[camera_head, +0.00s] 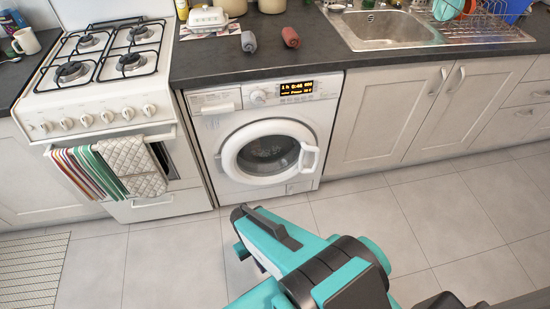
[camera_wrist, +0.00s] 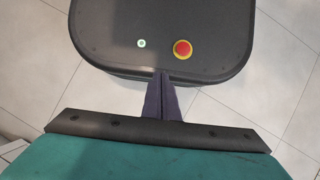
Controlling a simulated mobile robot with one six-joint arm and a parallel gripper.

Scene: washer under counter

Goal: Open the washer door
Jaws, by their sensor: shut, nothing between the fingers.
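The white washer (camera_head: 229,111) stands under the dark counter, between the stove and the sink cabinets. Its round door (camera_head: 241,164) is shut, with a white ring around dark glass. The door handle (camera_head: 308,157) is on the right side of the ring. My teal arm reaches in from the lower right in the head view, in front of the washer and apart from it. My gripper is mostly hidden behind the arm there. In the wrist view my gripper (camera_wrist: 162,78) is shut and empty, with its dark fingers together, pointing toward my own base with its red button.
The white stove (camera_head: 100,110) with hanging towels (camera_head: 126,166) is left of the washer. Closed cabinets (camera_head: 395,112) and a sink (camera_head: 388,28) are to the right. The tiled floor (camera_head: 400,215) before the washer is clear.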

